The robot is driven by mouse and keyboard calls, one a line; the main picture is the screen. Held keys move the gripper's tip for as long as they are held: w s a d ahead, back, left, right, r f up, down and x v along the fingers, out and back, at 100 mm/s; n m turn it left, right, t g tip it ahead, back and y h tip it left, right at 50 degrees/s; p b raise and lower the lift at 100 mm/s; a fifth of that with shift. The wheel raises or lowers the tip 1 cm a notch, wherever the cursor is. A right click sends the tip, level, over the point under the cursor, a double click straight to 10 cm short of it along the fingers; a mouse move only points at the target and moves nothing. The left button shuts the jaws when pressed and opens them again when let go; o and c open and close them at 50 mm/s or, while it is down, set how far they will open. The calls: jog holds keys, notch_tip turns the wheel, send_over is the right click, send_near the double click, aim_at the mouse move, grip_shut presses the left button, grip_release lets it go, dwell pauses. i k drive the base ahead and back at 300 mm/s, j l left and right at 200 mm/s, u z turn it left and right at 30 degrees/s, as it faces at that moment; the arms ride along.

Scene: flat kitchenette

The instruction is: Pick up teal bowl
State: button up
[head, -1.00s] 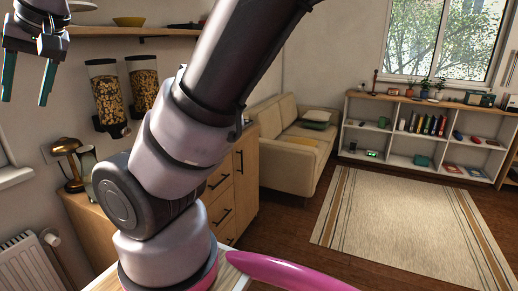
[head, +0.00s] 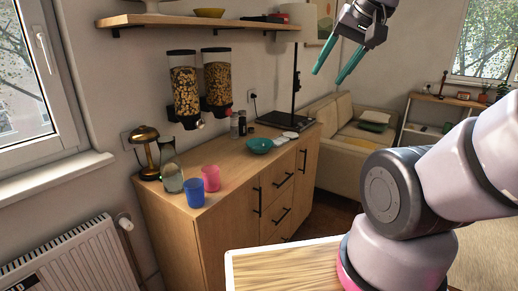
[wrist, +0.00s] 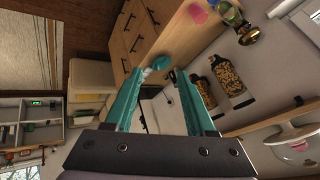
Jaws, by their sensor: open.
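The teal bowl (head: 260,145) sits on the wooden cabinet top (head: 232,160) in the head view, toward its right half. It also shows in the wrist view (wrist: 163,61), just beyond the fingertips and partly overlapped by a finger. My gripper (head: 328,76) is open and empty, with teal fingers, held in the air at upper right, higher in the picture than the bowl. In the wrist view the fingers (wrist: 158,75) are apart, with nothing between them.
On the cabinet, a blue cup (head: 194,193), pink cup (head: 211,178), glass jar (head: 172,178) and brass lamp (head: 146,150) stand left of the bowl. Small white dishes (head: 290,135) lie right of it. Cereal dispensers (head: 184,85) hang behind, under a wall shelf (head: 195,20).

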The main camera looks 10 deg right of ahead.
aim_at(258, 147)
jog(key=i+l, duration=0.2)
jog(key=i, duration=0.15)
jog(key=i+l+z, duration=0.15)
jog(key=i, duration=0.2)
jog(key=i+l, duration=0.2)
jog(key=i, duration=0.15)
jog(key=z, duration=0.05)
